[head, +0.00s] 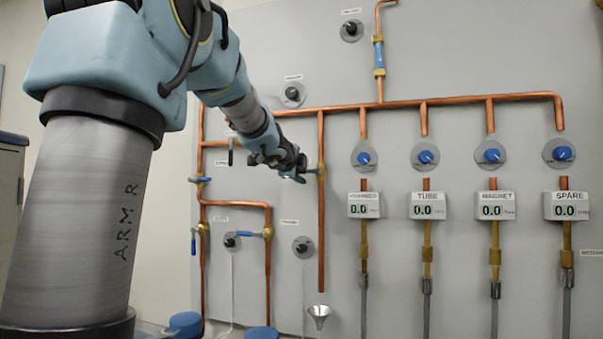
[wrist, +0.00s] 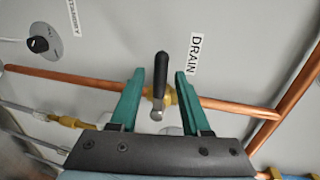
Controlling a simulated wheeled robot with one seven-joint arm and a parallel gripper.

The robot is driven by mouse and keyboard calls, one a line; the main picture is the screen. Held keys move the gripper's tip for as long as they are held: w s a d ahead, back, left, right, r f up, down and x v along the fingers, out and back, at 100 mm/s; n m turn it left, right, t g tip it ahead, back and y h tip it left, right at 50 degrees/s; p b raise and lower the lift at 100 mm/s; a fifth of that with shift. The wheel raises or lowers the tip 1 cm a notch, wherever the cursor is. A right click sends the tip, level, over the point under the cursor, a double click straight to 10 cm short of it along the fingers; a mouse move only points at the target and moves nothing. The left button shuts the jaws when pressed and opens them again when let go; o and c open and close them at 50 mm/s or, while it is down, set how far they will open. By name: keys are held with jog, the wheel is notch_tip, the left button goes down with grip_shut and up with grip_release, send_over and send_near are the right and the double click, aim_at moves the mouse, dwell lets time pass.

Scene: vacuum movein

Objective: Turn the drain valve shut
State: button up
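The drain valve shows in the wrist view as a brass body (wrist: 171,97) on a copper pipe, beside a "DRAIN" label (wrist: 195,54). Its lever has a black grip (wrist: 161,72) and a silver end, and it lies crosswise to the pipe in the picture. My gripper (wrist: 158,76) is open, with one green finger on each side of the lever and a visible gap on both sides. In the head view my gripper (head: 301,177) is at the vertical copper drain pipe (head: 321,235), and it and the arm largely hide the valve.
A black knob (wrist: 38,44) is at the wrist view's upper left. In the head view, blue-handled valves (head: 266,233) sit on the lower left pipes. A row of blue knobs (head: 426,157) above gauges (head: 427,206) is on the right. A funnel (head: 318,314) is below the drain pipe.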

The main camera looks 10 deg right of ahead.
jog(key=p+v, duration=0.1)
jog(key=v, duration=0.9)
jog(key=shift+s+a, duration=0.25)
jog(key=shift+s, duration=0.05)
jog(key=a+f+n+g+y, duration=0.1)
jog(key=a+f+n+y, duration=0.1)
jog(key=a+f+n, duration=0.35)
jog(key=s+a+f+n+g+y, duration=0.1)
jog(key=a+f+n+g+y, duration=0.1)
jog(key=f, duration=0.7)
jog(key=a+f+n+g+y, duration=0.1)
jog(key=a+f+n+y, duration=0.2)
jog(key=f, duration=0.4)
jog(key=s+a+f+n+g, duration=0.3)
jog(key=s+f+n, duration=0.3)
jog(key=s+f, duration=0.3)
jog(key=s+a+f+n+g, duration=0.3)
jog(key=s+f+n+g, duration=0.2)
jog(key=s+f, duration=0.4)
jog(key=shift+s+a+f+n, duration=0.2)
jog(key=shift+s+f+n, duration=0.3)
jog(key=shift+f, duration=0.3)
